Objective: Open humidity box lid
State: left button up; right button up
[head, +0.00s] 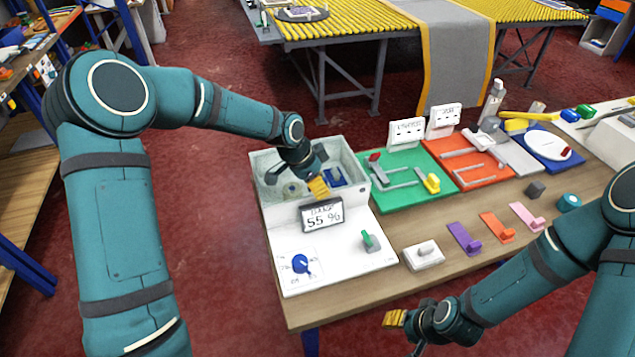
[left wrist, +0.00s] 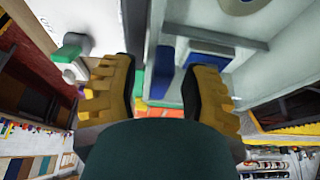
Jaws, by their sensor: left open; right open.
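The humidity box (head: 267,215) is a pale, see-through-topped bin at the left end of the table, with a display (head: 322,215) reading 55 % on its front. A blue item (head: 336,178) and a round item (head: 291,190) show inside; I cannot tell whether a clear lid covers them. My left gripper (head: 318,187) is at the box's front edge, above the display, fingers apart and nothing visibly held. In the left wrist view its yellow fingers (left wrist: 157,92) are spread, a grey box wall beside them. My right gripper (head: 395,318) is open and empty beyond the table's front edge.
A white panel (head: 340,265) with a green lever (head: 370,240) and blue dial (head: 301,264) lies before the box. Green (head: 405,200) and orange (head: 478,178) mats with fixtures lie to its right. Purple (head: 463,238), orange and pink pieces stand near the front.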

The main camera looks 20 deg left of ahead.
pick_arm(q)
grip_shut()
jog(key=shift+r, duration=0.1)
jog(key=shift+r+p, duration=0.2)
jog(key=shift+p, duration=0.2)
jog(key=shift+r, duration=0.15)
